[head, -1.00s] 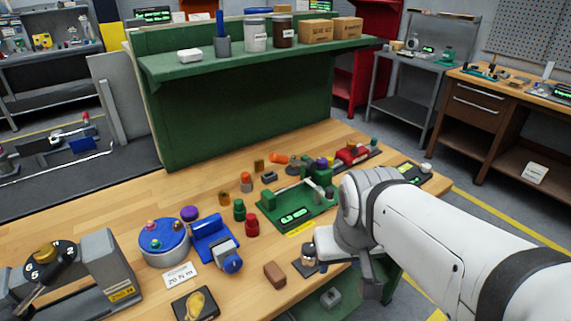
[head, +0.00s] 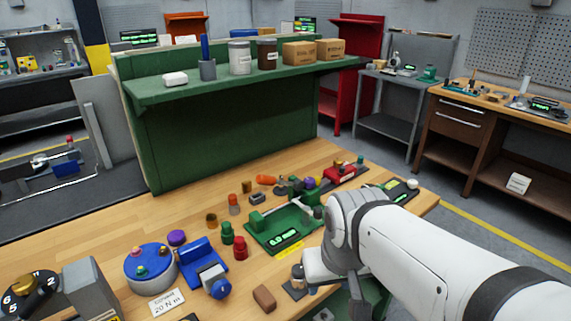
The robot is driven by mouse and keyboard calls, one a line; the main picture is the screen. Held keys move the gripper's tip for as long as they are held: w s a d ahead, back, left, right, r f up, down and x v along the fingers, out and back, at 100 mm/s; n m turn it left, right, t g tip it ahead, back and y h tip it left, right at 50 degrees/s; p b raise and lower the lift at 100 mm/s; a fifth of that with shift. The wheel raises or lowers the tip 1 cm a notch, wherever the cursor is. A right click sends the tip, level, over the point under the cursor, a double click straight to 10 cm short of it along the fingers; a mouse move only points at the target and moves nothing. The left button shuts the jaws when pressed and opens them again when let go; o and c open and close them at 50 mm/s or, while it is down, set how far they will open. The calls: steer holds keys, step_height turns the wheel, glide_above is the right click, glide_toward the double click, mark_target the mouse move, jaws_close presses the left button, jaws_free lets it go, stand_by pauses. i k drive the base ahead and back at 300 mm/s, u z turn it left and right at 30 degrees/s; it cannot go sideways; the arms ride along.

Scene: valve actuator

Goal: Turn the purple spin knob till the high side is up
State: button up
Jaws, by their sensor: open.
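Two purple parts are in the head view. One is a small purple round knob-like piece (head: 177,238) beside the blue round turntable (head: 150,268) at the left. The other is a purple piece (head: 310,183) in the cluster at the back right of the bench, near a red device. I cannot tell which is the spin knob, nor which side of it is high. My gripper (head: 335,268) hangs over the bench's front right part, apart from both purple parts. It is open; its fingertips are mostly hidden by my arm.
The wooden bench (head: 75,245) holds a green tray device (head: 270,240), a blue vise-like fixture (head: 203,262), red and green knobs, a brown block (head: 264,298) and a numbered dial (head: 32,292). A green shelf (head: 150,91) rises behind. Bare wood lies at the back left.

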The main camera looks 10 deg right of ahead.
mark_target(309, 183)
steer(key=u, duration=1.75)
steer(key=k, duration=1.1)
steer(key=z, duration=1.35)
steer(key=i, duration=1)
steer(key=z, duration=0.05)
